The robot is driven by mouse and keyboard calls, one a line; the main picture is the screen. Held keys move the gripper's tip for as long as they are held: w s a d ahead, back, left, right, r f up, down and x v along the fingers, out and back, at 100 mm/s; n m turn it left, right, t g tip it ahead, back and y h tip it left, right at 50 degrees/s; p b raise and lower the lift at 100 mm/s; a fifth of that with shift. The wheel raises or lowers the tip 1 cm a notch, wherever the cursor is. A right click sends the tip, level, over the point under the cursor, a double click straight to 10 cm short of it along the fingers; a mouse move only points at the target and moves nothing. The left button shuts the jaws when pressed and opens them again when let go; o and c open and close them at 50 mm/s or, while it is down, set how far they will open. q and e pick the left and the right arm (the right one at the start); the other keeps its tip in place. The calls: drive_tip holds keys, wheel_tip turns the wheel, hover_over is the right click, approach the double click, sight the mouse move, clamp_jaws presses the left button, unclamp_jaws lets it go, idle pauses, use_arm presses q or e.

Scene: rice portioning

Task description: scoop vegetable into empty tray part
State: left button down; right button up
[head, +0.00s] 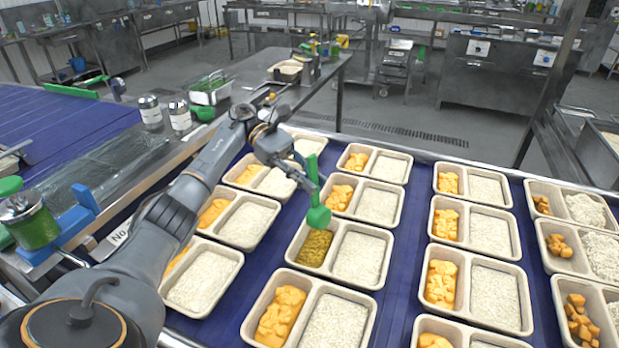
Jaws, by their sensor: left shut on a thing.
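My left gripper (308,178) is shut on the handle of a green scoop (318,216). The scoop hangs bowl-down above a beige two-part tray (347,283). That tray's left part holds greenish-brown vegetable (315,247) and its right part holds white rice (360,257). The inside of the scoop bowl cannot be seen. Other trays in the same row hold orange pieces (281,315) in the left part and rice in the right. My gripper and arm hide parts of the trays behind them. My right gripper is not in view.
Several rows of filled trays stand close together on a blue belt (398,300). A metal container (211,90) of green food and two jars (151,112) stand on the counter at the left. A green pot (33,222) sits at the far left.

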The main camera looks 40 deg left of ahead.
sight(310, 157)
use_arm(q)
drive_tip(key=shift+y, duration=0.7)
wheel_tip(310, 157, up, 5)
drive_tip(key=shift+r, duration=0.15)
wheel_tip(310, 157, up, 2)
drive_tip(key=t+y+p, duration=0.1)
drive_tip(key=y+p, duration=0.1)
drive_tip(key=y, duration=0.4)
drive_tip(key=shift+p, duration=0.4)
drive_tip(key=y+p, duration=0.1)
drive_tip(key=y, duration=0.1)
drive_tip(key=y+p, duration=0.2)
drive_tip(key=r+y+p, duration=0.1)
drive_tip(key=y+p, duration=0.1)
drive_tip(key=y, duration=0.1)
drive_tip(key=shift+t, duration=0.4)
drive_tip(key=shift+y+p, duration=0.6)
drive_tip(key=shift+y, duration=0.1)
drive_tip(key=shift+f, duration=0.1)
